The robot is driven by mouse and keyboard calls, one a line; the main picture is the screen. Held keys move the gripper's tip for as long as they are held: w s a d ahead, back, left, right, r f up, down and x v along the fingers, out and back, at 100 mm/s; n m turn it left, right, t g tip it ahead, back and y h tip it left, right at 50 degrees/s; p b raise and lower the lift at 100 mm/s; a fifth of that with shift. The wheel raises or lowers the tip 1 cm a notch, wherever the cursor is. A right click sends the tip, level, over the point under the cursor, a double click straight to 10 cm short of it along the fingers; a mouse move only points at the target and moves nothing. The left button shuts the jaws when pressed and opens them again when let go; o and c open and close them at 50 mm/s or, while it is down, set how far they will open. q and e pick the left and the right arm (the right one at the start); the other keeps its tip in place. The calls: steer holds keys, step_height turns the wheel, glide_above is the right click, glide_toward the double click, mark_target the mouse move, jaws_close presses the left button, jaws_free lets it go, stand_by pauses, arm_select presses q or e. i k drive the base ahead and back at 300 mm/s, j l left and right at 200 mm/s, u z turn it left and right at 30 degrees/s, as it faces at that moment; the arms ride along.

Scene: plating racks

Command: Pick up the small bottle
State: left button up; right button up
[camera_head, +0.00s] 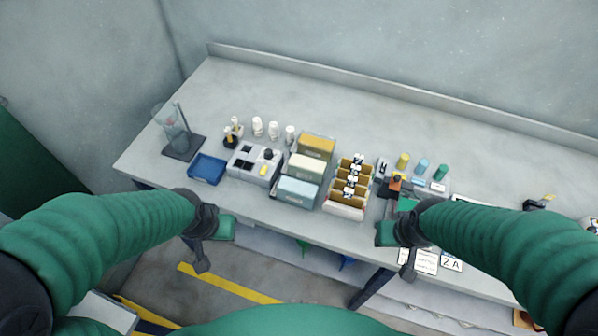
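Several small bottles stand on the grey bench. White bottles (257,127) are in a row left of centre, beside a pair of dark bottles with tan tops (230,134). A yellow-topped one (402,160), a blue one (421,166) and a green one (440,172) stand to the right. I cannot tell which is the task's small bottle. My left gripper (202,258) hangs in front of the bench's front edge, below the blue tray. My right gripper (408,266) hangs at the front edge on the right. Both are apart from the bottles; their fingers are too small to read.
A blue tray (207,168), a grey block with wells (253,164), stacked boxes (298,190) and a rack with tan dividers (349,188) fill the middle. A glass vessel on a stand (176,132) is at the left. The back of the bench (350,110) is clear.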

mark_target(257, 126)
steer(key=i+j+z, duration=0.1)
steer(key=i+j, duration=0.7)
steer(key=i, duration=0.15)
steer(key=j, duration=0.35)
